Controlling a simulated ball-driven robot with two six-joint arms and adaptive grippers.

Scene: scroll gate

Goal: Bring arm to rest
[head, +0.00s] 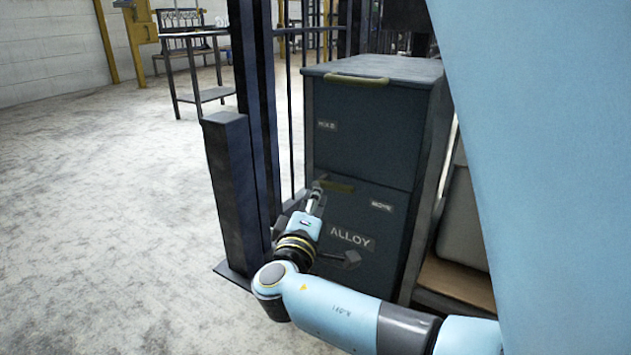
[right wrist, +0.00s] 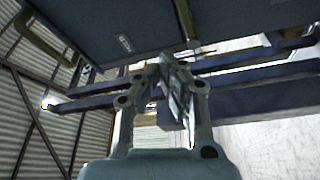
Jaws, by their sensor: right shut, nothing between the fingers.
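My right arm comes in from the lower right of the head view. My right gripper (head: 317,196) is in front of the dark cabinet (head: 362,130), near the handle of its lower drawer (head: 350,225), which is labelled ALLOY. I cannot tell whether it touches the cabinet. In the right wrist view the fingers (right wrist: 178,70) are shut with nothing between them. My left gripper is not in view.
A dark upright post (head: 232,185) stands just left of the gripper, with gate bars (head: 290,110) behind it. A metal table (head: 195,75) stands at the back left. A grey bin (head: 462,215) is on the right. The floor (head: 100,220) at left is clear.

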